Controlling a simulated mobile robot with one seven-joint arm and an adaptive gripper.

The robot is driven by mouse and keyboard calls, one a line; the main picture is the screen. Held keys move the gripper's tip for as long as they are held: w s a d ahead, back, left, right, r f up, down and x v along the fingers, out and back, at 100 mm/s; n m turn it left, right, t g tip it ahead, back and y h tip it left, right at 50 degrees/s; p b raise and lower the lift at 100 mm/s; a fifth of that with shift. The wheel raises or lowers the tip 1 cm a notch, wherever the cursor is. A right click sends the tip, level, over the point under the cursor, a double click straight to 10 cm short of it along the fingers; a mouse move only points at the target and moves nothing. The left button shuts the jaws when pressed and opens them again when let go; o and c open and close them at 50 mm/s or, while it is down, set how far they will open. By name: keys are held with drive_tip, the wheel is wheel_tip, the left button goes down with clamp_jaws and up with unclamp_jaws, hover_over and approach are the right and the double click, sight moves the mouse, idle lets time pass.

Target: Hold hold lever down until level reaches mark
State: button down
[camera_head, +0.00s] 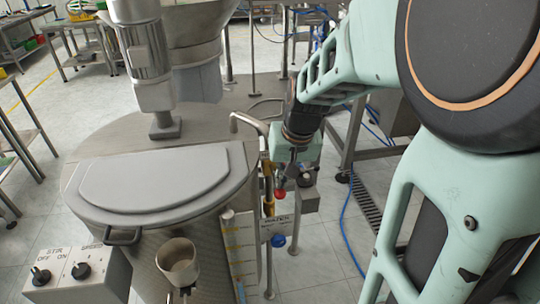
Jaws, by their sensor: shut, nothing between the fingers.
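My gripper (283,180) hangs at the end of my green arm, right of the tank, with its fingers small and partly hidden. It is shut with nothing held. A red knob (280,193), possibly the end of the hold lever, sits just below the fingertips; I cannot tell whether they touch it. A yellow pipe or lever part (268,187) stands beside it. A label reading WATER (275,221) and a blue knob (278,241) are below. The level gauge (239,250), a pale upright strip with yellow marks, is on the tank's side. Its liquid level is too small to read.
The steel tank (147,240) has a closed grey lid (160,178). A small cup-like funnel (178,262) stands in front of it. Control boxes (75,275) marked STIR and SPEED are at lower left. A bent metal pipe (248,120) stands close left of my gripper.

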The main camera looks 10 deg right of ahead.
sight(284, 194)
drive_tip(key=shift+s+f+b, duration=0.3)
drive_tip(key=shift+f+b, duration=0.65)
drive_tip(key=shift+b, duration=0.3)
drive_tip(key=shift+s+f+b, duration=0.15)
drive_tip(key=shift+f+b, duration=0.65)
drive_tip(key=shift+f, duration=0.1)
drive_tip(key=shift+s+f+b, duration=0.15)
drive_tip(key=shift+f+b, duration=0.6)
drive_tip(key=shift+f, duration=0.15)
idle(5.0)
